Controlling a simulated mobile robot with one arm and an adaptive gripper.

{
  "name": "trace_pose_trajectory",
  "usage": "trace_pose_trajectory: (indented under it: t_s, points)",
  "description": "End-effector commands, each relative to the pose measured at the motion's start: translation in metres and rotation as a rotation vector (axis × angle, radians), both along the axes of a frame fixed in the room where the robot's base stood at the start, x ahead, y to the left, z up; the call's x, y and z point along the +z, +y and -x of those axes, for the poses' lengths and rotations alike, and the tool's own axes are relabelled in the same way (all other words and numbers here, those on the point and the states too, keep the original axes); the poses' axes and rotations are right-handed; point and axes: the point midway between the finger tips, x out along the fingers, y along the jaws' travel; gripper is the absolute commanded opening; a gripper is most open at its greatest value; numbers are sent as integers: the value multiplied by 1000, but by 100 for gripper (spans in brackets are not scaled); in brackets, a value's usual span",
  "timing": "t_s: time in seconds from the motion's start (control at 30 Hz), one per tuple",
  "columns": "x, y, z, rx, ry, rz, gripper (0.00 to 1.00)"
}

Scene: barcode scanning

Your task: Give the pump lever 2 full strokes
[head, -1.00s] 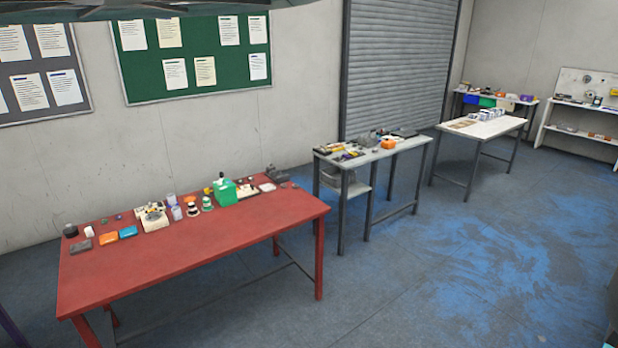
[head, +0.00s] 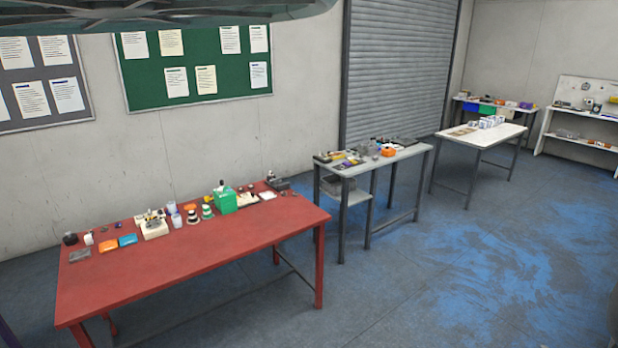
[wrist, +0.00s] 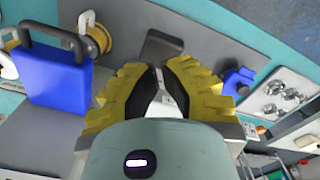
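I cannot pick out the pump lever for certain in either view. In the wrist view, my gripper (wrist: 158,72) has yellow ribbed fingers with dark pads, brought close together at the tips. A narrow pale metal piece shows between the pads; I cannot tell whether it is part of the gripper or something behind it. A blue block with a dark handle (wrist: 52,75) is left of the fingers, apart from them. A dark grey plate (wrist: 161,45) lies beyond the tips. The gripper does not show in the head view.
The wrist view also shows a yellow round part (wrist: 97,38), a small blue part (wrist: 237,80) and a panel with silver knobs (wrist: 282,94). In the head view, a red table (head: 190,270) bears several small items along its back. A grey table (head: 395,160) and white table (head: 485,138) stand beyond.

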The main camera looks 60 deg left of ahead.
Motion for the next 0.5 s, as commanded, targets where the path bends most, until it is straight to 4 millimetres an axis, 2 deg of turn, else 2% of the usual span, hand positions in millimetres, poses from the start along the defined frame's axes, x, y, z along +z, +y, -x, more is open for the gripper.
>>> trace_pose_trajectory:
  t_s: [0.27,0.5]
  points:
    - [-1,0,0,-1,0,0,0]
    - [-17,0,0,-1,0,0,0]
